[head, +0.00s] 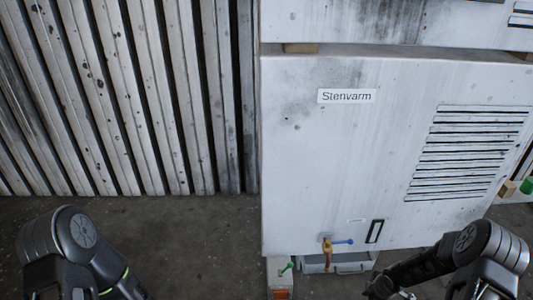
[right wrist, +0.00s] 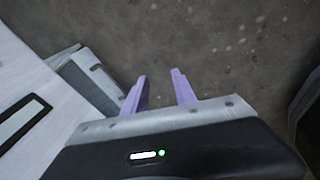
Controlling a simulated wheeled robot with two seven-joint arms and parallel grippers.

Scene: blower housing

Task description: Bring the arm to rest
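My right gripper (right wrist: 158,76) shows in the right wrist view with its two purple fingers apart and nothing between them. It points over bare dark floor, with the white housing at the left of that view. In the head view, the right arm is low at the right, in front of the housing, and its fingers cannot be made out. My left arm is at the bottom left of the head view, and its gripper is out of view. The white blower housing (head: 340,150) carries a "Stenvarm" label (head: 346,96) and a slatted vent (head: 467,150).
A brass valve with a blue handle (head: 342,242) sits at the housing's lower edge. A grey tray (head: 318,267) lies below it. A green item (head: 527,186) stands at the far right. A corrugated wall (head: 120,100) is behind. The floor (head: 190,235) is clear at middle left.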

